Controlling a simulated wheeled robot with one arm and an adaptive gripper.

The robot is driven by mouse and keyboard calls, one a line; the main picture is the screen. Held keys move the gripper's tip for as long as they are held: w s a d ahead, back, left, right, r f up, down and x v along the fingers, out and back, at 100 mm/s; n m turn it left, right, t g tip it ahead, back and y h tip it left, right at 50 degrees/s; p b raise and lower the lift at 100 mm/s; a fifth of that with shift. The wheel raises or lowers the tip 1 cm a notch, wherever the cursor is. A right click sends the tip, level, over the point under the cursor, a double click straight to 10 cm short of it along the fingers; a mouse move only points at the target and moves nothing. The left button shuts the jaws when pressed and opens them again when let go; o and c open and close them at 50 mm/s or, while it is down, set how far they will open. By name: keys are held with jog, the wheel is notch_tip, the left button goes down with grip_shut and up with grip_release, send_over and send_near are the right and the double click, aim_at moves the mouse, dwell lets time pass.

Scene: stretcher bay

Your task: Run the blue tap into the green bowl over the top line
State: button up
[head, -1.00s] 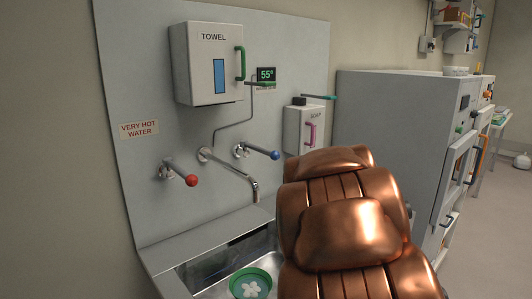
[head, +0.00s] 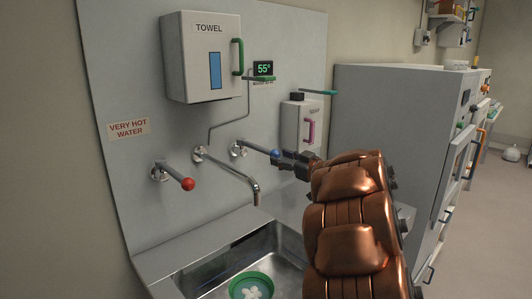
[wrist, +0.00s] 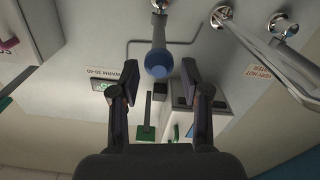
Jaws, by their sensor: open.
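The blue tap (head: 262,150) is a lever with a blue ball end on the back panel, right of the spout (head: 232,171). The ball also shows in the wrist view (wrist: 158,65), lying between the fingertips of my gripper (wrist: 159,80). My gripper is open, with a gap on each side of the ball. In the head view my gripper (head: 290,157) is right at the ball. The green bowl (head: 239,281) sits in the sink below the spout, with a white flower-like shape inside. I see no water stream. The top line cannot be made out.
A red-ended tap (head: 178,180) is left of the spout, beside a "VERY HOT WATER" sign (head: 128,129). A towel box (head: 201,56) with a green handle and a soap box (head: 299,124) hang above. A display (head: 263,68) reads 55°. Grey cabinets stand at right.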

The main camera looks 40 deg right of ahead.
aim_at(268, 153)
jog(key=shift+w+a+p, duration=0.25)
jog(key=shift+w+p, duration=0.05)
jog(key=shift+w, duration=1.4)
jog(key=shift+w+a+p, duration=0.2)
jog(key=shift+w+p, duration=0.1)
jog(key=shift+w, duration=1.4)
jog(key=shift+c, duration=0.3)
grip_shut()
